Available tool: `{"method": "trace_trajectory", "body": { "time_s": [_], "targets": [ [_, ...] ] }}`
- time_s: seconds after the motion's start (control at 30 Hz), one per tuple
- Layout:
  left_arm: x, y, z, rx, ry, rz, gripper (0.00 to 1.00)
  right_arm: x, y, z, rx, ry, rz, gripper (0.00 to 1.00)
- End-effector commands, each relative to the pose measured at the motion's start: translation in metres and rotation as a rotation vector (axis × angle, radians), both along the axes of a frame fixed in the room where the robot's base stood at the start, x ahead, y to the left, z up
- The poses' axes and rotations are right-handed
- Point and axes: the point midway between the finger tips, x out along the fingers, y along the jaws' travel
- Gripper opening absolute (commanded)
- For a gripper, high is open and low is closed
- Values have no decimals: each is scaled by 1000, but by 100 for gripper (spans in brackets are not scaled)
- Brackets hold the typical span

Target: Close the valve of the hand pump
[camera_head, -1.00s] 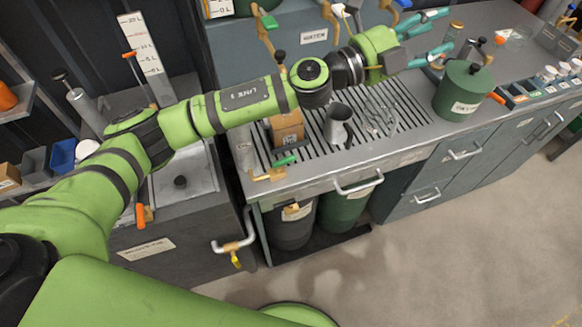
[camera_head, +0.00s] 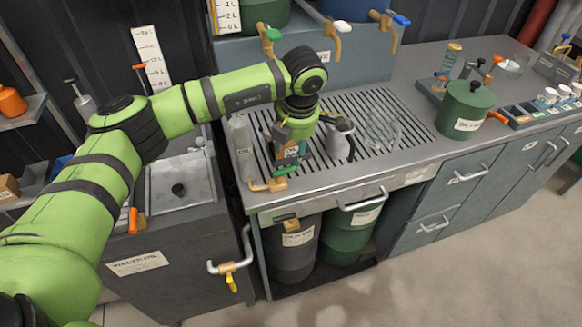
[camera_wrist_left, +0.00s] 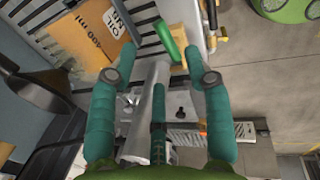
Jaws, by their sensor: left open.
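A brass valve (camera_head: 268,185) with a green lever handle (camera_head: 286,170) sits at the front left edge of the grated counter. The green lever also shows in the left wrist view (camera_wrist_left: 168,42), beyond my fingers. A grey upright cylinder (camera_head: 241,150) stands on the grate behind the valve. I cannot tell for sure which part is the hand pump. My left gripper (camera_head: 289,153) points down just above the counter, close behind the green lever. Its teal fingers show spread apart in the left wrist view (camera_wrist_left: 160,78), holding nothing. My right gripper is out of view.
A glass vessel (camera_head: 382,130) and a green can (camera_head: 465,108) are further right. Brass taps (camera_head: 271,38) hang above the back. A sink (camera_head: 182,185) is left.

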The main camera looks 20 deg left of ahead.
Motion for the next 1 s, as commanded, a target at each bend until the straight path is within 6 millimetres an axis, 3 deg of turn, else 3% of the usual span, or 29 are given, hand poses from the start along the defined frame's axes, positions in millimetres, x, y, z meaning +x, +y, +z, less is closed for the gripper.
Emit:
{"method": "trace_trajectory", "body": {
  "time_s": [0.4, 0.77, 0.8, 0.9, 1.0],
  "targets": [
    [7, 6, -55, -4, 5, -1, 50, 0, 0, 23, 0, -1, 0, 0],
    [9, 7, -64, -5, 1, -3, 50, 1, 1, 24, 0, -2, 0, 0],
    [9, 7, -64, -5, 1, -3, 42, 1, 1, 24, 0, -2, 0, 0],
    [9, 7, -64, -5, 2, -3, 2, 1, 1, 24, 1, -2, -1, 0],
    [9, 7, -64, -5, 2, -3, 0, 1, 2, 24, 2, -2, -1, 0]
  ]
}}
